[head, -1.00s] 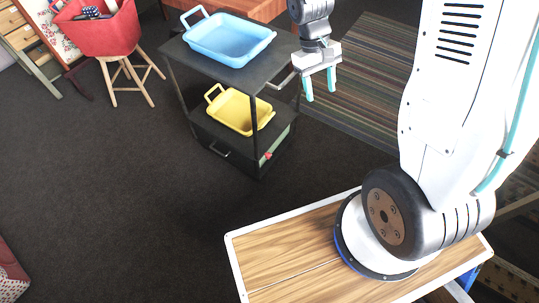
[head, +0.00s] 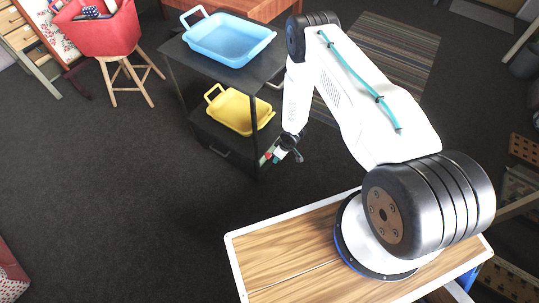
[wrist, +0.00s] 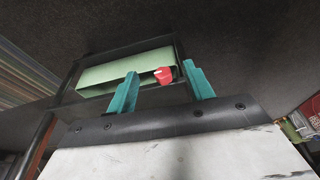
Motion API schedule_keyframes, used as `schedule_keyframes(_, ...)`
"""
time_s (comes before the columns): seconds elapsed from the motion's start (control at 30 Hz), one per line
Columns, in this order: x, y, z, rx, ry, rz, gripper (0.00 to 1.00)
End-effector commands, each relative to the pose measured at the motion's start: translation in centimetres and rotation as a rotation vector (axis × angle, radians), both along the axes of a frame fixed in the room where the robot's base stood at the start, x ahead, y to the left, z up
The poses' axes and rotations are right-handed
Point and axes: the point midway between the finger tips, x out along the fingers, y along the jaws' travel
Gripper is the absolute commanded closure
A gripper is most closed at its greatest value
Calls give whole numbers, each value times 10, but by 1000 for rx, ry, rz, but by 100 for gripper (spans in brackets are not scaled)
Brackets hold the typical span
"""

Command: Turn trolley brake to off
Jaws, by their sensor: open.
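The black trolley (head: 262,75) stands left of my arm in the head view. Its red brake knob (wrist: 163,75) shows in the wrist view, at the edge of a pale green panel (wrist: 115,66) low on the trolley. My gripper (head: 279,157) is down by the trolley's lower right corner in the head view. In the wrist view its two teal fingers (wrist: 160,70) are apart, with the red knob between them in the picture. I cannot tell whether either finger touches the knob. In the head view the knob is mostly hidden by my gripper.
A blue tray (head: 230,58) is on the trolley's top and a yellow tray (head: 238,127) on its lower shelf. A red basket on a wooden stool (head: 125,80) stands to the left. A striped rug (head: 385,60) lies behind my arm. The dark floor left of the trolley is clear.

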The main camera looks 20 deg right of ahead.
Motion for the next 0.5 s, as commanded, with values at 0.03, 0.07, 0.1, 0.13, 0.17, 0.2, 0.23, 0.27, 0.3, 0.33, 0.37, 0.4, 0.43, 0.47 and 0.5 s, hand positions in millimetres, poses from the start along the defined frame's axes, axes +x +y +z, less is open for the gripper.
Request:
schedule_keyframes(0.03, 14, 6, 2, 28, -49, 15, 48)
schedule_keyframes(0.07, 19, 9, 4, 41, -73, 21, 48)
schedule_keyframes(0.1, 25, 12, 5, 55, -96, 27, 48)
schedule_keyframes(0.13, 28, 14, 6, 63, -107, 30, 48)
schedule_keyframes(0.17, 30, 15, 5, 69, -116, 32, 48)
schedule_keyframes(0.2, 32, 17, 3, 73, -122, 34, 48)
schedule_keyframes(0.23, 33, 18, 0, 75, -123, 34, 48)
schedule_keyframes(0.27, 34, 19, -4, 76, -124, 34, 48)
schedule_keyframes(0.3, 36, 20, -9, 75, -125, 33, 48)
schedule_keyframes(0.33, 37, 21, -13, 76, -123, 33, 48)
schedule_keyframes(0.37, 38, 22, -18, 74, -123, 33, 48)
schedule_keyframes(0.4, 41, 24, -24, 74, -123, 33, 48)
schedule_keyframes(0.43, 42, 25, -29, 74, -122, 33, 48)
schedule_keyframes(0.47, 44, 26, -34, 74, -123, 34, 48)
schedule_keyframes(0.5, 45, 28, -40, 74, -122, 33, 48)
